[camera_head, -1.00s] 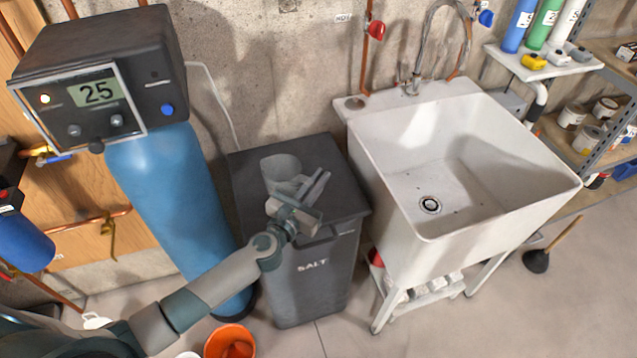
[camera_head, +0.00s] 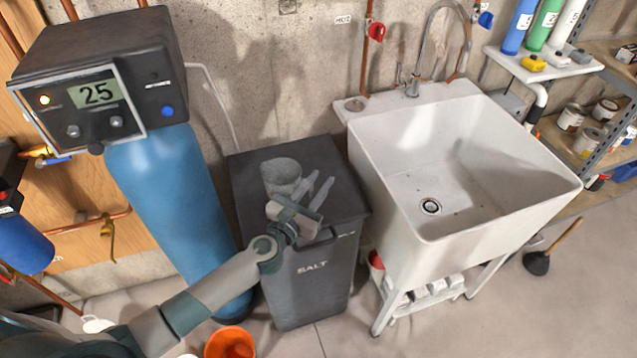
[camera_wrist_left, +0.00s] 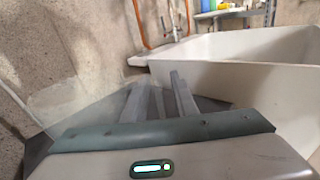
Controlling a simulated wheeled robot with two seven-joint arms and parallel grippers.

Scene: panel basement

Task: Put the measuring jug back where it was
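The measuring jug (camera_head: 283,176) is a translucent grey, wide-mouthed vessel. It stands upright on the dark lid of the salt bin (camera_head: 313,265), towards the lid's left side. My left gripper (camera_head: 320,186) is over the lid, just right of the jug, with its two fingers apart and a narrow gap between them. I see nothing held in that gap. In the left wrist view the fingers (camera_wrist_left: 163,92) point forward, and the pale, see-through jug (camera_wrist_left: 75,100) is to their left. The jug's handle cannot be made out. My right gripper is not in view.
A blue softener tank (camera_head: 175,200) stands left of the bin. A white sink (camera_head: 500,200) stands close on the right, its rim near the lid's height. An orange bucket (camera_head: 230,342) is on the floor in front. The lid's back right is clear.

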